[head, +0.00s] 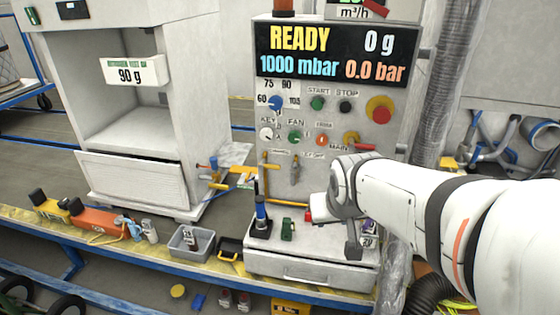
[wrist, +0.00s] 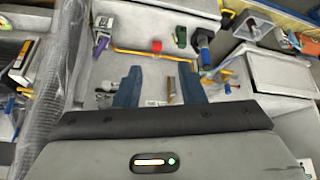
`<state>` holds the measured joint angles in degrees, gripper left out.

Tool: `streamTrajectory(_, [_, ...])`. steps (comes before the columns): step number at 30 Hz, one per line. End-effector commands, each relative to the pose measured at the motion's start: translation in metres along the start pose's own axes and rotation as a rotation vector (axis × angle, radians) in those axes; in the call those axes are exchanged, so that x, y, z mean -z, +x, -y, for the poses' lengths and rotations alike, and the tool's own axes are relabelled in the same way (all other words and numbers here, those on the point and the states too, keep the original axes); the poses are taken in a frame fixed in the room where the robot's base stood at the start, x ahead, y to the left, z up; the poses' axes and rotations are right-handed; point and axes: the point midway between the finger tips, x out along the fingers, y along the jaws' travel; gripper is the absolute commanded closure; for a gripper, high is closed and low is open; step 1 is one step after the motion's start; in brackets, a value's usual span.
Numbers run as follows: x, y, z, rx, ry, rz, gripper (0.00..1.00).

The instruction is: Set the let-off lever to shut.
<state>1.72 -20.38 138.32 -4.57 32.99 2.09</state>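Two small levers sit low on the control panel under small labels I cannot read. One is a yellow-brass lever (head: 265,167) by the yellow pipe, the other a greyish upright lever (head: 295,169). I cannot tell from the labels which is the let-off lever. In the wrist view, turned about upside down, my gripper (wrist: 160,76) is open, its two blue fingers apart. A brownish lever (wrist: 171,88) shows in the gap, nearer the right finger; nothing looks gripped. In the head view my wrist is right of the levers and hides the fingers.
The panel carries a READY display (head: 335,52), knobs and a red stop button (head: 379,109). A wrapped pipe (head: 452,75) stands right.

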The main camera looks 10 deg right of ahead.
Motion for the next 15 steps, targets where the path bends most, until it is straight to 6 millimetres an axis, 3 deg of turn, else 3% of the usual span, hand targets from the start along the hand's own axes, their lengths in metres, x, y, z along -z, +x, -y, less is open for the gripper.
streamTrajectory(1, [0.017, 0.034, -0.004, -0.011, -0.002, -0.052, 0.64])
streamTrajectory(9, [0.122, 0.147, -0.013, -0.011, -0.040, -0.405, 0.64])
streamTrajectory(15, [0.173, 0.231, -0.009, 0.057, -0.075, -0.660, 0.64])
